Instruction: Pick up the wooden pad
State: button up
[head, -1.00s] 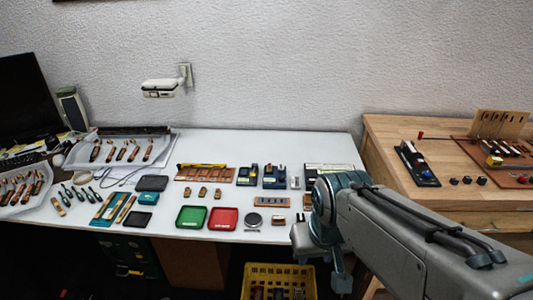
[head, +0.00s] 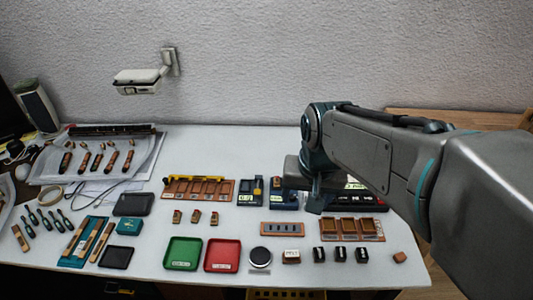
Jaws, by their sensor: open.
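A small brown wooden block (head: 400,257) lies alone near the right front of the white table and looks like the wooden pad, though I cannot be sure. Several similar small wooden pieces (head: 196,216) stand in a row left of the middle. My gripper (head: 307,192) is above the back right part of the table, up and left of the lone block and apart from it. It is open, with nothing seen in it. Its fingers are small and partly hidden by my own wrist, and my arm covers the table's right back.
A brown compartment tray (head: 368,238), several black blocks (head: 340,254) and a slotted brown strip (head: 282,229) lie near the block. A green tray (head: 183,254) and red tray (head: 222,256) are further left. Dark instruments (head: 285,199) stand under my arm.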

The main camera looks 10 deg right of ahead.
jog(key=w+m+g+b, duration=0.1)
jog(key=w+m, duration=0.7)
jog(key=w, duration=0.6)
jog(key=m+g+b, duration=0.1)
jog(key=m+b, duration=0.1)
jog(key=m, duration=0.7)
send_over(277, 179)
jog(key=f, duration=1.7)
jog(key=shift+a+f, duration=0.2)
jog(key=shift+a, duration=0.1)
jog(key=shift+d+f+p, duration=0.15)
jog(key=shift+f+p, duration=0.05)
jog(key=shift+f, duration=1.2)
jog(key=shift+d+f+p, duration=0.15)
jog(key=shift+f+p, duration=0.05)
jog(key=shift+f, duration=1.15)
jog(key=c, duration=1.1)
jog(key=shift+r, duration=0.1)
jog(key=shift+c, duration=0.2)
